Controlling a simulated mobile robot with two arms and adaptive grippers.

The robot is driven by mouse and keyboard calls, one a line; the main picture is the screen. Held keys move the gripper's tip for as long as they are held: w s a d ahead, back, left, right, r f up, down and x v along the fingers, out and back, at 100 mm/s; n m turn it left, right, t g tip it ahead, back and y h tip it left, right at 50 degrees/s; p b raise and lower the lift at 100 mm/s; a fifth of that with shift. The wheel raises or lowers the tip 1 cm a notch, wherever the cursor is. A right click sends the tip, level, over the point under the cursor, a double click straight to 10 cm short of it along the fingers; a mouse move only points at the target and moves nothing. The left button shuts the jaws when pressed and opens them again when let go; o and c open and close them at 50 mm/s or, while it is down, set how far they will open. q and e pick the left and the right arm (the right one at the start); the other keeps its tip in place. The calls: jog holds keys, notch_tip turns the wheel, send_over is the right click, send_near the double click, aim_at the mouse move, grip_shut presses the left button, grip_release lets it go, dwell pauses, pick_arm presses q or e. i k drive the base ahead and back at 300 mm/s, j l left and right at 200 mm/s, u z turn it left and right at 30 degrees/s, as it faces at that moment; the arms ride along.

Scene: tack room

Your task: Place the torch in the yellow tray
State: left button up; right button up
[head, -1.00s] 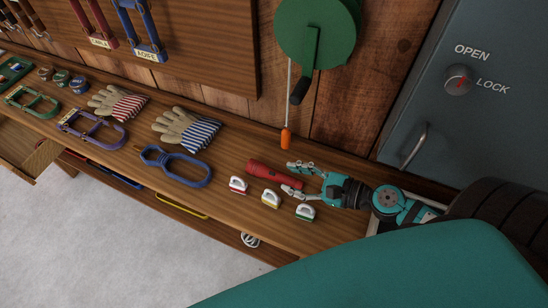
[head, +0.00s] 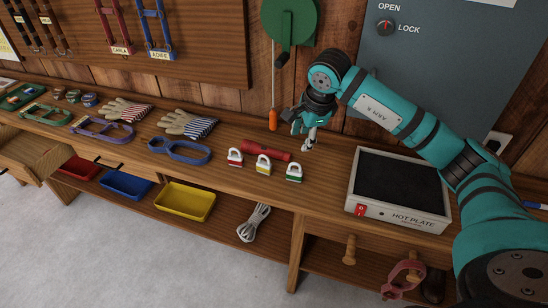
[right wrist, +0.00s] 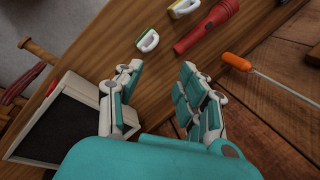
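The red torch (head: 265,150) lies on the wooden bench behind several small white-handled items. It also shows at the top of the right wrist view (right wrist: 208,27). The yellow tray (head: 187,203) sits on the lower shelf, at the right end of a row of trays, and looks empty. My right gripper (head: 304,138) is by the torch's right end, above the bench. In the right wrist view its fingers (right wrist: 160,72) are spread and empty, with the torch beyond them and apart. My left gripper is not in view.
A hot plate (head: 400,184) stands on the bench right of the torch. A blue tray (head: 126,184) and a red tray (head: 80,169) share the lower shelf; a white cable bundle (head: 253,222) lies right of the yellow tray. An orange-handled cord (head: 273,119) hangs behind the torch.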

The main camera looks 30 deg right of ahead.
aim_at(192, 206)
jog(key=i+j+z, duration=0.15)
jog(key=z, duration=0.25)
jog(key=j+z, duration=0.35)
jog(key=i+j, duration=0.1)
jog(key=j, duration=0.3)
jog(key=i+j+z, duration=0.1)
jog(key=j, duration=0.3)
jog(key=i+j, duration=0.15)
jog(key=j, duration=0.2)
jog(key=i+j+z, duration=0.15)
jog(key=j, duration=0.65)
jog(key=i+z, duration=0.05)
